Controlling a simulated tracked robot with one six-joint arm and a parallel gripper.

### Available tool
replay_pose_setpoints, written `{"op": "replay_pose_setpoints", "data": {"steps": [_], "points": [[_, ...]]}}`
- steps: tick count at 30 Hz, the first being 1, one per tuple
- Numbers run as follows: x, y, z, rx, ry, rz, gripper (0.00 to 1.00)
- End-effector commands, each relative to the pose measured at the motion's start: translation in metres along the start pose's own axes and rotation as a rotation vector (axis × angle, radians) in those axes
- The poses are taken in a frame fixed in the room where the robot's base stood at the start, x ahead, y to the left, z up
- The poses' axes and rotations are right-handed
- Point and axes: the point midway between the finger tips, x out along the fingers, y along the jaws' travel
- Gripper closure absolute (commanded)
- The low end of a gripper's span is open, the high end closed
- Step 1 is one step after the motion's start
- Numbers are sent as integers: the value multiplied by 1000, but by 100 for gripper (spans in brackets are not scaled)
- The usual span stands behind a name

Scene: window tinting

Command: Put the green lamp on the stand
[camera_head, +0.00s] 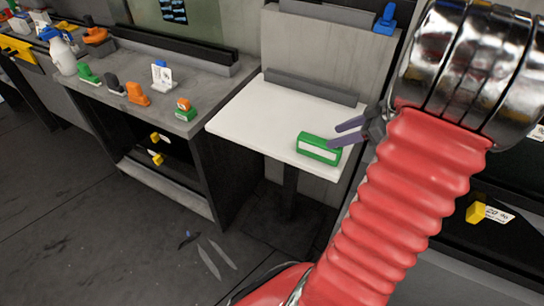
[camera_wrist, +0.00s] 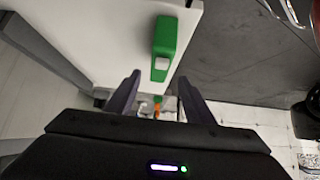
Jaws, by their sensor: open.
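A green lamp (camera_head: 316,141), block-shaped with a white panel, rests on the white tabletop (camera_head: 250,118) near its front right edge. The top sits on a dark post, and I take it to be the stand. The lamp also shows in the wrist view (camera_wrist: 165,38), close to the edge of the white surface. My gripper (camera_head: 333,136) is open and empty, at the lamp's right end.
A grey bench (camera_head: 200,88) at left holds small green, dark and orange items, a white card and a white spray bottle (camera_head: 63,56). A dark grey bar (camera_head: 310,87) runs along the tabletop's back. A blue item (camera_head: 385,20) stands above. The tabletop's left part is clear.

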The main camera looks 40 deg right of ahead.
Motion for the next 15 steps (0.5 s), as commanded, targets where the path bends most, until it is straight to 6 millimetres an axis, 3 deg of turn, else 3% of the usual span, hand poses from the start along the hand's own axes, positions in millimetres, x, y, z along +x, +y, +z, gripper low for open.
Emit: {"op": "replay_pose_setpoints", "data": {"steps": [7,15], "points": [[12,-25,-29,27,-58,-43,52],[33,-91,-81,105,-208,-91,52]]}}
